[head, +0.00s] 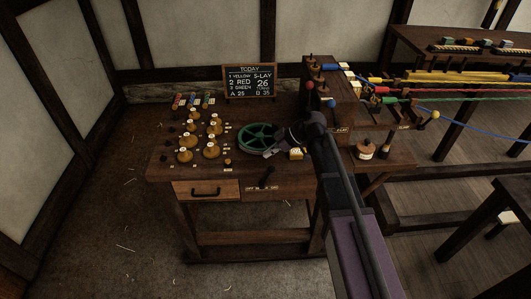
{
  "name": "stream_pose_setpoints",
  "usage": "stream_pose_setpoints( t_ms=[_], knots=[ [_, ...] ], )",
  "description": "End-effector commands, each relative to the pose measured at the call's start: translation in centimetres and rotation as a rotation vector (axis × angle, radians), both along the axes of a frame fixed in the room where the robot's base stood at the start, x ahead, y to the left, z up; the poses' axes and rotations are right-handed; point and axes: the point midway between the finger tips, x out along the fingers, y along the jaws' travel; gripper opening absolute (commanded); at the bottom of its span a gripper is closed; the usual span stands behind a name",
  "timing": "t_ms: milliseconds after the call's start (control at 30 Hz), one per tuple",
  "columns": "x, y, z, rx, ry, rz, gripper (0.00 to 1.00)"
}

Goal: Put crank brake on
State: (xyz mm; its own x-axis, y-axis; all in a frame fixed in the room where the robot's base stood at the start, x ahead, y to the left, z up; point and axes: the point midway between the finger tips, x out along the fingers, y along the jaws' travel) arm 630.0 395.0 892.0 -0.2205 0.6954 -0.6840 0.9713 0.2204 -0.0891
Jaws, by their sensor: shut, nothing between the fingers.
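A dark lever (265,177) sits on the front face of the wooden bench, above a small strip of white lettering (261,188) too small to read surely. It may be the crank brake; it leans up to the right. A green spoked wheel (254,136) lies on the bench top behind it. My gripper (273,151) is at the right edge of the wheel, above and behind the lever and apart from it. It is shut and empty. Its fingertips are dark and small here; whether they touch the wheel I cannot tell.
A chalkboard (249,82) stands at the back. A wooden post block (338,100) with colored ropes (445,90) is at the right. A drawer (206,190) is at the front left.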

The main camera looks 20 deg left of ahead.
Motion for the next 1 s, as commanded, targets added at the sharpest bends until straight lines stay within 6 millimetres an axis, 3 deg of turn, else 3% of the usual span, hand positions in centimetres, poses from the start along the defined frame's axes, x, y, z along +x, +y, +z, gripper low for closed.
stream_pose_setpoints(
  t_ms=[100,433,1000],
  knots=[
    [0.4,-1.3,1.5,0.0,0.0,0.0,0.0],
    [1.4,-4.3,3.6,0.0,0.0,-0.001,0.0],
    [1.7,-5.1,4.0,0.0,0.0,-0.003,0.0]
  ],
)
